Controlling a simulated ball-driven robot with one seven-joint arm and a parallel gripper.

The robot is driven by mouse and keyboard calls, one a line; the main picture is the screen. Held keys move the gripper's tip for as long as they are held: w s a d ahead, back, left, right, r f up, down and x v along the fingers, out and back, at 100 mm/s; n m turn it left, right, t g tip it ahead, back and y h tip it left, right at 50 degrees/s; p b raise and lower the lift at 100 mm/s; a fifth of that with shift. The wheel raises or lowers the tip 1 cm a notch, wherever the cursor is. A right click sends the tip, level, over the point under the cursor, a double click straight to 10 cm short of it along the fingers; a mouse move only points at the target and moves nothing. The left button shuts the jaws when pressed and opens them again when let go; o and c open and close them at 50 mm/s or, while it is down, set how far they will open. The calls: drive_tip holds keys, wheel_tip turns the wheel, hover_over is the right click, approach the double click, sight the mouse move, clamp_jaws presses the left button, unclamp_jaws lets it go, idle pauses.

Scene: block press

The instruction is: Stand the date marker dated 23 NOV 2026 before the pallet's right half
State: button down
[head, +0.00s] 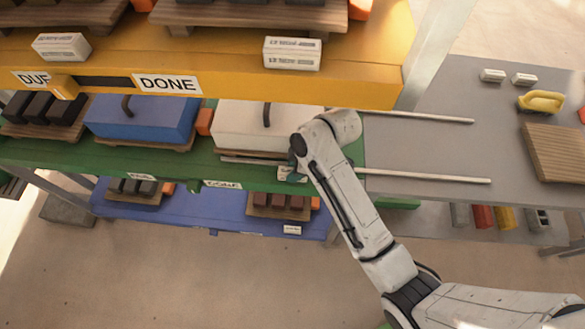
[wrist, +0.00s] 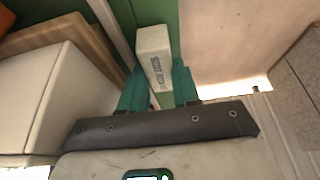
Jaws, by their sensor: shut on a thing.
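My gripper (wrist: 160,88) is shut on a white date marker (wrist: 152,48), held between its teal fingers. The marker has dark printing that I cannot read for certain. In the head view my gripper (head: 288,174) is mostly hidden behind my arm's end, at the green shelf's front edge. A pallet (head: 222,150) bearing a white box (head: 245,133) stands on the green shelf just behind it. In the wrist view the white box (wrist: 38,100) is to the left of the marker, with its pallet (wrist: 70,28) beside it. I cannot tell whether the marker touches the shelf.
The yellow shelf (head: 380,68) overhangs above, with white markers (head: 61,46) (head: 292,53) on it. A blue box (head: 140,120) stands left on the green shelf (head: 195,165). Metal rails (head: 430,177) run onto the grey table (head: 460,140), which holds other markers (head: 491,75) and a yellow tool (head: 541,101).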

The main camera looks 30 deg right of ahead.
drive_tip(key=shift+f, duration=0.1)
drive_tip(key=c, duration=0.8)
unclamp_jaws()
